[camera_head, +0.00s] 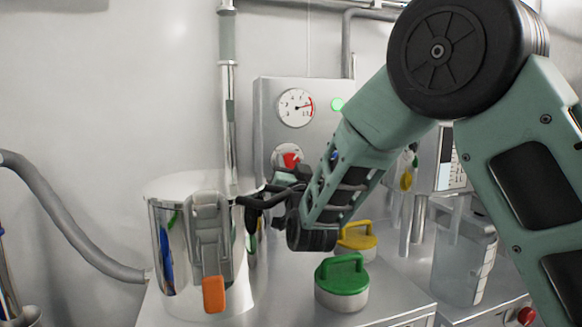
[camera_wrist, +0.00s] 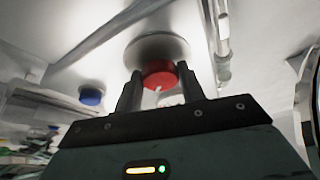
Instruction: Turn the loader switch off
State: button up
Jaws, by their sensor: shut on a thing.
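The loader switch is a red rotary knob (camera_head: 289,160) on a round silver plate, set in the grey control panel (camera_head: 270,117) below a dial gauge. In the wrist view the red knob (camera_wrist: 158,74) shows a white pointer mark and sits between my two dark fingers. My gripper (camera_wrist: 160,88) is shut on the knob. In the head view my gripper (camera_head: 283,178) reaches the panel from the right, and its wrist hides part of the panel's lower area. A green lamp (camera_head: 337,104) on the panel is lit.
A steel canister (camera_head: 176,245) with an orange-tipped latch stands below left of the panel. A green-handled lid (camera_head: 342,284) and a yellow-handled lid (camera_head: 356,239) sit on the bench. A clear container (camera_head: 464,255) stands right. A blue button (camera_wrist: 91,96) shows beside the knob.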

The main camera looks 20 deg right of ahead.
jog(key=n+y, duration=0.1)
jog(key=n, duration=0.1)
jog(key=n+y+b, duration=0.1)
jog(key=n, duration=0.2)
jog(key=shift+d+f+y, duration=0.1)
jog(key=shift+d+y, duration=0.05)
jog(key=shift+y, duration=0.25)
jog(key=n+y, duration=0.1)
jog(key=n, duration=0.2)
jog(key=n+y+b, duration=0.1)
jog(key=n+y, duration=0.1)
jog(key=n, duration=0.2)
jog(key=shift+d+g, duration=0.1)
jog(key=shift+g, duration=0.2)
jog(key=n+y, duration=0.1)
jog(key=n, duration=0.2)
jog(key=n+g+y, duration=0.1)
jog(key=n, duration=0.2)
jog(key=shift+d+r+g+y+b, duration=0.1)
jog(key=shift+r+g+y+b, duration=0.1)
jog(key=shift+g+y+b, duration=0.15)
jog(key=n+g, duration=0.1)
jog(key=n, duration=0.1)
jog(key=n+y, duration=0.1)
jog(key=n, duration=0.2)
jog(key=shift+g, duration=0.35)
jog(key=shift+n, duration=0.4)
jog(key=o, duration=1)
jog(key=shift+c, duration=0.2)
jog(key=shift+r, duration=0.1)
